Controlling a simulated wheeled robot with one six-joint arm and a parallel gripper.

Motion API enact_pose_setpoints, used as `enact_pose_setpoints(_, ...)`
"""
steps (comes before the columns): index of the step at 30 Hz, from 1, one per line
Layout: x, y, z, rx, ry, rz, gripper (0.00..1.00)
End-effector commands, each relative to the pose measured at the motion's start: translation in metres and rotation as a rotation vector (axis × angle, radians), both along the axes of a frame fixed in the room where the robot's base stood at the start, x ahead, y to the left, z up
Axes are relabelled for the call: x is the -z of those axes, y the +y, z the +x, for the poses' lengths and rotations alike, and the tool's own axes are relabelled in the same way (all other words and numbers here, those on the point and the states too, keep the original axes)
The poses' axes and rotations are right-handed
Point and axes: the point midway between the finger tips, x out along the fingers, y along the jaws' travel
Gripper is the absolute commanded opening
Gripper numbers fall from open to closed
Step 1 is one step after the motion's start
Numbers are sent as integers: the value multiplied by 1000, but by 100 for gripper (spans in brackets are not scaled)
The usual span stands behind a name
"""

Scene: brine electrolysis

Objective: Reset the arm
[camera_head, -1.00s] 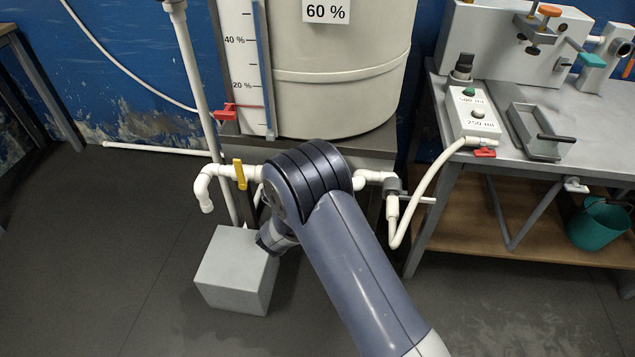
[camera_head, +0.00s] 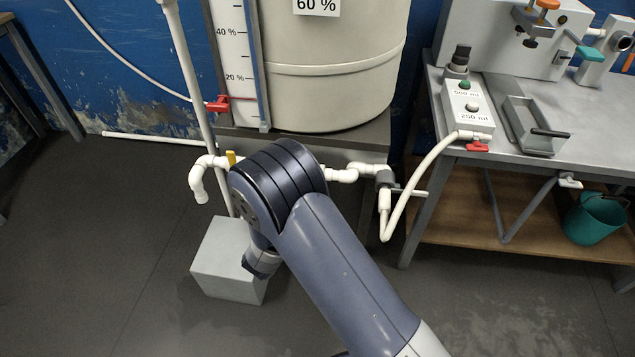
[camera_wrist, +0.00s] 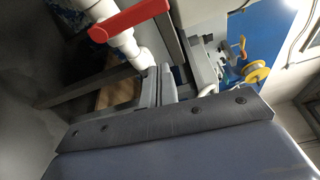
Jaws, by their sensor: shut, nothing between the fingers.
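My arm (camera_head: 345,270) rises from the lower right of the head view, and its dark ribbed joint (camera_head: 280,185) is in front of the pipes below the tank. My gripper is hidden behind the arm in the head view. In the wrist view, my gripper (camera_wrist: 160,74) is shut, with its two grey fingers together and nothing between them. A white pipe (camera_wrist: 112,30) with a red lever (camera_wrist: 130,19) shows close beyond the fingers; I cannot tell whether they touch.
A large tank (camera_head: 335,75) stands on a metal stand at the back. A yellow valve handle (camera_head: 231,158) is partly covered by my arm. A grey block (camera_head: 225,260) is on the floor. The bench (camera_head: 590,130) at right holds a dispenser box (camera_head: 468,108) and metal tray (camera_head: 530,125). The left floor is clear.

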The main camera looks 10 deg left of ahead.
Motion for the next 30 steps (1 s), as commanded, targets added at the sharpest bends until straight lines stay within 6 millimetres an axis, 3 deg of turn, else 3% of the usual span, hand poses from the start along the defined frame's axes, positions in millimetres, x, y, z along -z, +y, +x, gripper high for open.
enact_pose_setpoints(6, 0, 7, -18, 0, 0, 1, 0)
enact_pose_setpoints(19, 0, 7, -17, 2, -1, 2, 0)
enact_pose_setpoints(23, 0, 2, -7, 5, -1, 2, 0)
enact_pose_setpoints(30, 1, -15, 34, 6, -1, 2, 0)
